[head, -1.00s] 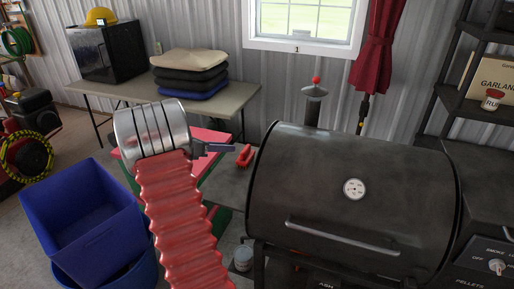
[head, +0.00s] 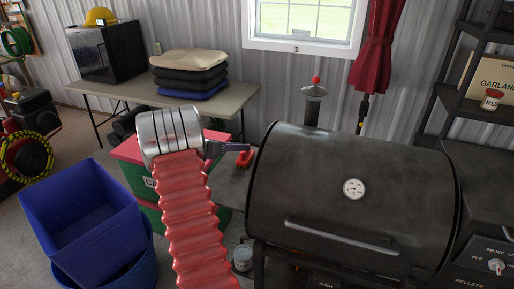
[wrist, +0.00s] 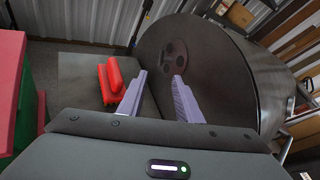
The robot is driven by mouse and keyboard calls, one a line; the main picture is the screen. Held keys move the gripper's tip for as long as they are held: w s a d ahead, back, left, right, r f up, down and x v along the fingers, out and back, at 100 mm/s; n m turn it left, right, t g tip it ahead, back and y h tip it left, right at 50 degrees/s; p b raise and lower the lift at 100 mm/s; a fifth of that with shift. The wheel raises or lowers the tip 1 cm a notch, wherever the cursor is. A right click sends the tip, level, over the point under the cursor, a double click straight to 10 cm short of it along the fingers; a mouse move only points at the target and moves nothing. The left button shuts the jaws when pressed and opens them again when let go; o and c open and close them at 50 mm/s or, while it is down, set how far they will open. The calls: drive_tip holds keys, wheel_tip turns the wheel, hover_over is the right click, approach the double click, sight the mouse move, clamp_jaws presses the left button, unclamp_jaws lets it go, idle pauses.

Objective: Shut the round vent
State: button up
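The round vent (wrist: 175,56) is a dark disc on the flat end wall of the black barrel smoker (wrist: 225,75). Several dark round holes show in it. In the head view that end wall faces away and the vent is hidden; the smoker (head: 350,200) stands right of my arm. My gripper (wrist: 159,76) has two lilac fingers spread apart with nothing between them. The fingers point towards the end wall, with the right fingertip just below the vent in the picture. I cannot tell whether it touches. In the head view my gripper (head: 238,147) is left of the smoker.
A red brush (wrist: 110,82) lies on the smoker's side shelf (wrist: 75,80), close left of my fingers. A red and green box (head: 135,170) stands below my arm. Blue bins (head: 85,215) are at the left. A chimney pipe (head: 312,105) rises behind the smoker.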

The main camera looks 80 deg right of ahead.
drive_tip(key=x, duration=0.9)
drive_tip(key=shift+s, duration=0.15)
drive_tip(key=shift+d, duration=0.15)
clamp_jaws()
